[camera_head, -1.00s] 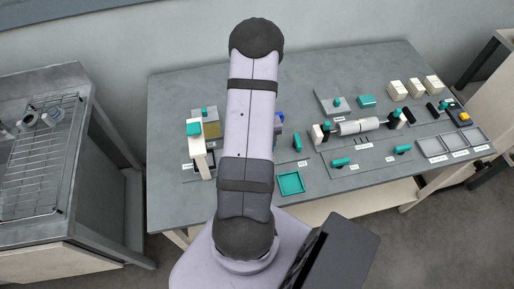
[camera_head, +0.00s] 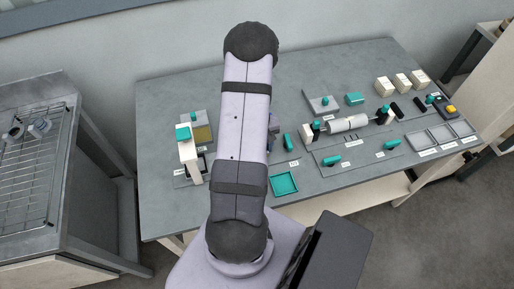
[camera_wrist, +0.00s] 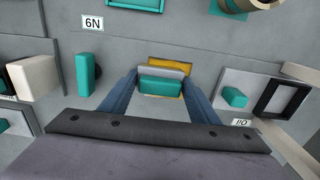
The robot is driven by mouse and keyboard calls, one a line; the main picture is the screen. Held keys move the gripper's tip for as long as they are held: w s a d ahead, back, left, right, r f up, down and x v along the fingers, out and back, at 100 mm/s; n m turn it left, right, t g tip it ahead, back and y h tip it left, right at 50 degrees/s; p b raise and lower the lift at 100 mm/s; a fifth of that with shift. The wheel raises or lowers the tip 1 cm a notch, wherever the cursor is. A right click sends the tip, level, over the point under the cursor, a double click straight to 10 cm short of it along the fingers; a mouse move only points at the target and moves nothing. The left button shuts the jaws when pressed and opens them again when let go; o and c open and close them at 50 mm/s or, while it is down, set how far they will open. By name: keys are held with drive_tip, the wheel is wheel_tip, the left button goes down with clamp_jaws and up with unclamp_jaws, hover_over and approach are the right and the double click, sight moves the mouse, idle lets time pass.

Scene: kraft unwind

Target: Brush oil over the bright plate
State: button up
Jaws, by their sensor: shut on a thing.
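In the wrist view, my gripper (camera_wrist: 159,90) has its two blue-grey fingers on either side of a brush-like tool (camera_wrist: 160,84) with a teal block, a grey band and a yellow edge. The gripper is shut on it. Grey surface shows around it; I cannot tell whether the yellow edge touches anything. In the head view my arm hides most of the gripper and the tool. A gold-olive panel (camera_head: 202,133) lies at the table's left, beside a teal-topped cream block (camera_head: 188,152). I cannot tell which surface is the bright plate.
On the table (camera_head: 225,215), a teal tray (camera_head: 285,184) and a teal block (camera_head: 288,142) lie right of my arm. A grey roller (camera_head: 348,124) and cream boxes (camera_head: 402,82) stand further right. A wire rack (camera_head: 32,165) is on the left bench. The wrist view shows a black frame (camera_wrist: 281,98).

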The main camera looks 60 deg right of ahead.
drive_tip(key=shift+s+d, duration=0.85)
drive_tip(key=shift+s, duration=0.05)
drive_tip(key=shift+f, duration=0.1)
drive_tip(key=shift+w, duration=0.1)
drive_tip(key=shift+w+a, duration=0.8)
drive_tip(key=shift+a, duration=0.15)
drive_tip(key=shift+w+a, duration=0.1)
drive_tip(key=shift+a, duration=0.05)
drive_tip(key=shift+w+a, duration=0.7)
drive_tip(key=shift+w, duration=0.1)
drive_tip(key=shift+w+a, duration=0.1)
drive_tip(key=shift+w+a, duration=0.75)
